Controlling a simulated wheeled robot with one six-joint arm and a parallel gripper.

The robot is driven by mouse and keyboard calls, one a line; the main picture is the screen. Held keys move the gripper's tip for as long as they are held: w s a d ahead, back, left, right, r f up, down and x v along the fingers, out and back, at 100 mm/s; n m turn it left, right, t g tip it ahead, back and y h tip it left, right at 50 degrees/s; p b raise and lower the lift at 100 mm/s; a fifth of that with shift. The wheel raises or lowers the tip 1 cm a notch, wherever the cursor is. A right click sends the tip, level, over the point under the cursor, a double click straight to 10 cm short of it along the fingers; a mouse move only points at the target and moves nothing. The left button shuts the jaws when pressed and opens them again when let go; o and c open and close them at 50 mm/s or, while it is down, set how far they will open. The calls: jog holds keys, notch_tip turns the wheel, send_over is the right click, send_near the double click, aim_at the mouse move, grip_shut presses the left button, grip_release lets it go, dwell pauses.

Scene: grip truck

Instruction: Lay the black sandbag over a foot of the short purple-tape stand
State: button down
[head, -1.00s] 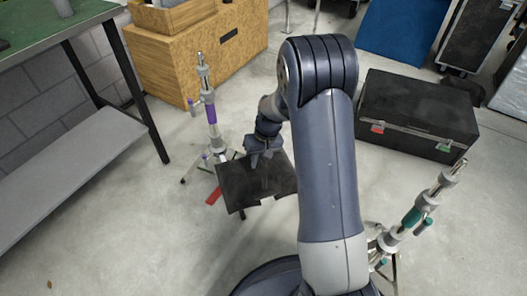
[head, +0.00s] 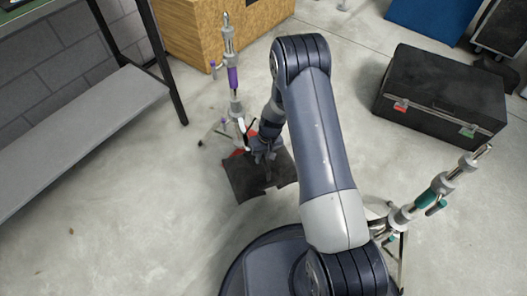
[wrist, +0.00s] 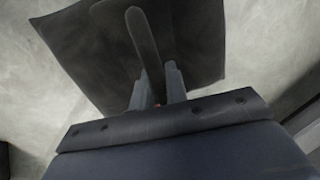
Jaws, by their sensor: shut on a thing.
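The short stand with purple tape (head: 233,77) stands upright on the floor left of my arm in the head view. Its feet (head: 214,131) spread out low around its base. The black sandbag (head: 256,176) hangs below my gripper (head: 262,152), close to the stand's base on its near right side. In the wrist view the sandbag (wrist: 195,40) spreads out beyond my gripper (wrist: 155,75), which is shut on it. I cannot tell whether the sandbag touches a foot. A red patch (head: 238,153) shows at the sandbag's left edge, partly hidden.
A stand with green tape (head: 426,199) is at the right, near my base. A black case (head: 440,95) lies at the upper right. A wooden crate (head: 190,30) is behind the purple-tape stand. A table with a low grey shelf (head: 90,130) is at left.

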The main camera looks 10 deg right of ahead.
aim_at(262, 173)
jog(key=shift+w+f+b, duration=0.15)
jog(key=shift+f+b, duration=3.05)
jog(key=shift+f, duration=2.85)
jog(key=shift+f+b, duration=2.6)
jog(key=shift+f, duration=0.25)
jog(key=c, duration=1.3)
grip_release()
jog(key=r+p, duration=0.1)
jog(key=r, duration=0.2)
jog(key=d+r+p, duration=0.1)
jog(key=r+p, duration=0.1)
jog(key=r, duration=0.2)
jog(key=d+r+p, duration=0.1)
jog(key=r, duration=0.2)
jog(key=shift+w+r+p, duration=0.15)
jog(key=shift+r+p, duration=0.15)
